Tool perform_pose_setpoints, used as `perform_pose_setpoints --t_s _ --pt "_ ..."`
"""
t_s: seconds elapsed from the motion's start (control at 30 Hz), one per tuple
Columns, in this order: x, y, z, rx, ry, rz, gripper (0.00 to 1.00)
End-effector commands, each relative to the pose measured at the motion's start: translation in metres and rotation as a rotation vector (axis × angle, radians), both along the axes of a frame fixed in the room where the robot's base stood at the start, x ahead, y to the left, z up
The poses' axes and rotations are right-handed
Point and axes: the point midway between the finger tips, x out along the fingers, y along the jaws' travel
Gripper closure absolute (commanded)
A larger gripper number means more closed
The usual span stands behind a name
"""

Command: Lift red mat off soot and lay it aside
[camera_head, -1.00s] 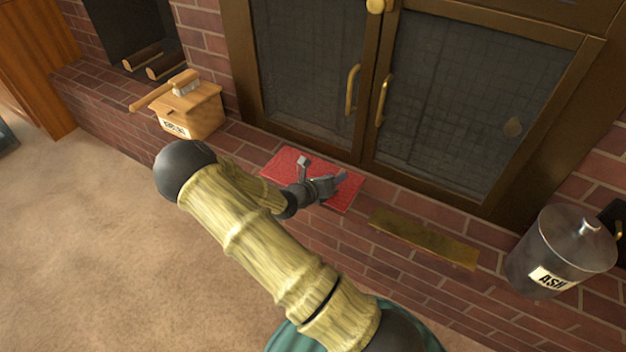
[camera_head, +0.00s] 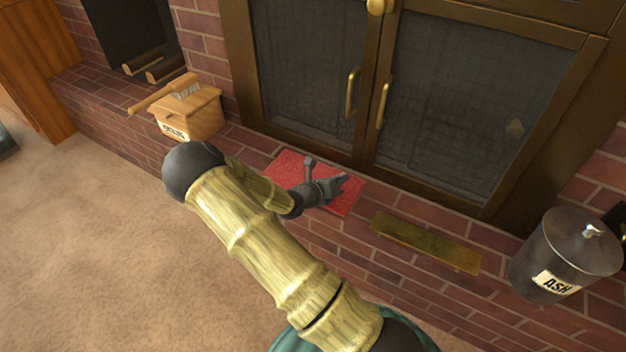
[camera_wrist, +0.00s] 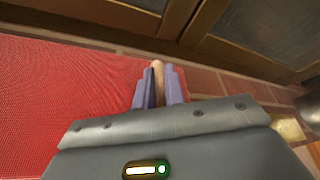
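The red mat (camera_head: 345,203) lies on the brick hearth in front of the glass doors. It looks flat, and I see no soot; whatever is under it is hidden. It fills the left of the wrist view (camera_wrist: 60,100), with a thin red strip right of the fingers. My gripper (camera_head: 342,182) is over the mat's right part, pointing right. In the wrist view its purplish fingers (camera_wrist: 159,85) are close together, with a narrow tan shape between them that I cannot identify. I cannot tell whether they touch or grip the mat.
A brass plate (camera_head: 425,243) lies on the hearth right of the mat. A metal ash bucket (camera_head: 560,255) stands far right. A wooden box (camera_head: 190,112) with a brush on top stands left. Brass-framed doors (camera_head: 310,75) rise behind. Bare brick separates these things.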

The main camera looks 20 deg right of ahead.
Motion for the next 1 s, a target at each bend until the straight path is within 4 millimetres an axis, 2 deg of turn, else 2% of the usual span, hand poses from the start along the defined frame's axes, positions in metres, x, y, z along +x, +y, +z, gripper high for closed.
perform_pose_setpoints --t_s 0.47,0.57,0.93,1.0 --pt "-0.001 0.002 0.007 0.000 -0.001 0.000 1.00" --pt "-0.002 0.004 0.016 -0.001 -0.003 0.000 1.00" --pt "-0.002 0.003 0.080 0.001 -0.005 0.000 1.00" --pt "-0.013 0.018 0.074 0.001 0.003 0.003 1.00"
